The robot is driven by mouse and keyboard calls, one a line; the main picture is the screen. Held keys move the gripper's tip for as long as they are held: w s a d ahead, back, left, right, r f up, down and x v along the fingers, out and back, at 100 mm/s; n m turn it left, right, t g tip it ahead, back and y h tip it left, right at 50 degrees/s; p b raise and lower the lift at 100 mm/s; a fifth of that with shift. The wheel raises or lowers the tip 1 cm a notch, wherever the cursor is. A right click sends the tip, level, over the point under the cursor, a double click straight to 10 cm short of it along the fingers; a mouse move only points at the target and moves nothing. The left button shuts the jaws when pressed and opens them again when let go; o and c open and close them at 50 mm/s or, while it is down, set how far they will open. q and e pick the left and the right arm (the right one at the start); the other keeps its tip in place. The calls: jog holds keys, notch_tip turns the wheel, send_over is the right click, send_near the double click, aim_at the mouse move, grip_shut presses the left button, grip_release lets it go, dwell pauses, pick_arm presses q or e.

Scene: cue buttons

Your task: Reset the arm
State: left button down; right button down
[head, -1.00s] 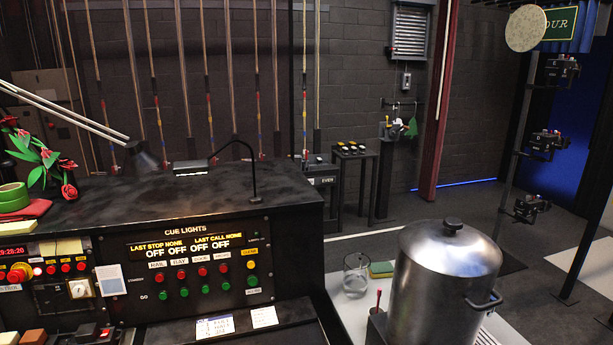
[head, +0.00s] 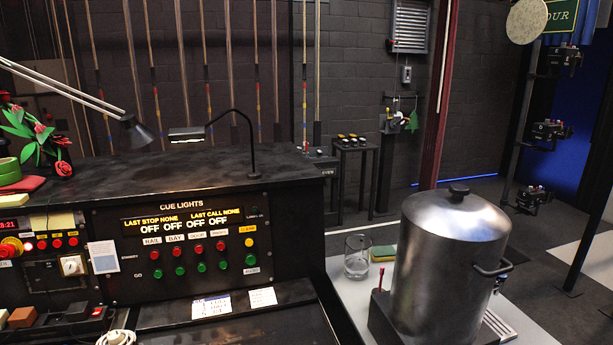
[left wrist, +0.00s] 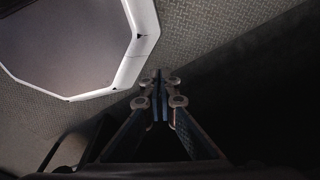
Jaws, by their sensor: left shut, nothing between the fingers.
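My left gripper (left wrist: 160,95) shows in the left wrist view with its fingers together and nothing between them. It hangs over dark textured floor, apart from any object. Neither gripper shows in the head view. The cue lights panel (head: 190,245) stands at the left in the head view. Its display reads "LAST STOP NONE", "LAST CALL NONE" and a row of "OFF". Under it are a row of red buttons with a yellow one at the right, and a row of green buttons.
A large metal urn (head: 450,260) stands at the right beside a glass (head: 357,256) and a sponge (head: 383,253). A desk lamp (head: 136,132) and red roses (head: 40,140) are on the console. A white-rimmed shape (left wrist: 148,35) fills the left wrist view's upper left.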

pick_arm(q)
jog(key=shift+s+a+f, duration=0.15)
jog(key=shift+s+f, duration=0.2)
jog(key=shift+s, duration=0.2)
jog(key=shift+s+a+f, duration=0.1)
jog(key=shift+s+f, duration=0.25)
jog(key=shift+s, duration=0.2)
dwell(0.6)
